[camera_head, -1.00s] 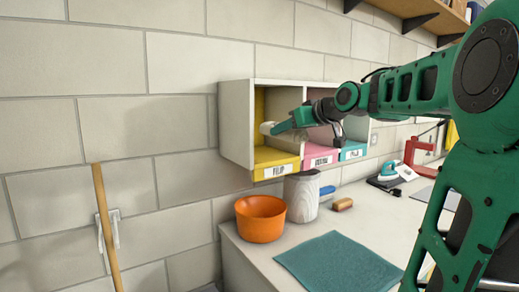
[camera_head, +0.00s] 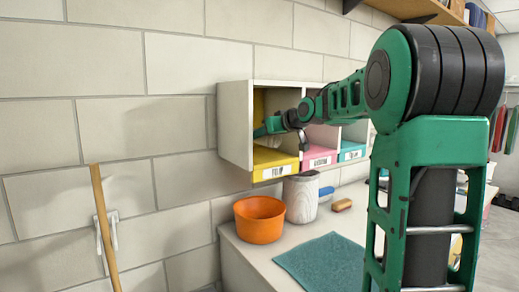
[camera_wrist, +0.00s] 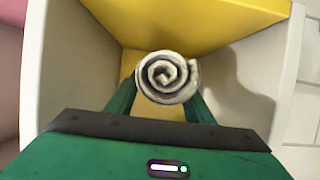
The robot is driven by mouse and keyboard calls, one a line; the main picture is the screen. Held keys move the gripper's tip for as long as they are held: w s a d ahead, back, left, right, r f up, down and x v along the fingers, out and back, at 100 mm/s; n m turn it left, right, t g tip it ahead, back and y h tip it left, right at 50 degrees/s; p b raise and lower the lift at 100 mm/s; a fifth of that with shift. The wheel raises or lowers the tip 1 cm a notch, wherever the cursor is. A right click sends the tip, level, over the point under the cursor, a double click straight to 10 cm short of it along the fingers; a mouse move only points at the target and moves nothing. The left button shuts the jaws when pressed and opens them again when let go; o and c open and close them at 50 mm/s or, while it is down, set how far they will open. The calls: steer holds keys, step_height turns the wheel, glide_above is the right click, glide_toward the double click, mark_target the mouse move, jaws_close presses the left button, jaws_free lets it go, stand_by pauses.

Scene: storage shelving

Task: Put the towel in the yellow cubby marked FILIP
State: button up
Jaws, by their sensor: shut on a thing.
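The towel (camera_wrist: 167,76) is a rolled, pale and dark spiral, seen end-on in the wrist view. My gripper (camera_wrist: 164,97) is shut on it, one green finger on each side. The yellow cubby (camera_head: 274,165) marked FILIP is the leftmost compartment of the white wall unit. My gripper (camera_head: 262,130) reaches into it above its yellow floor. In the wrist view the yellow cubby (camera_wrist: 190,25) surrounds the towel, with its yellow panel at the top of the picture.
The pink cubby (camera_head: 318,157) and the blue cubby (camera_head: 352,151) lie to the right. A teal cloth (camera_head: 323,262) lies on the counter. A wooden pole (camera_head: 105,228) leans at left.

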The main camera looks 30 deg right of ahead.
mark_target(263, 145)
steer(key=shift+w+f, duration=0.2)
steer(key=shift+f, duration=1.75)
steer(key=o, duration=1.3)
steer(key=shift+f, duration=0.1)
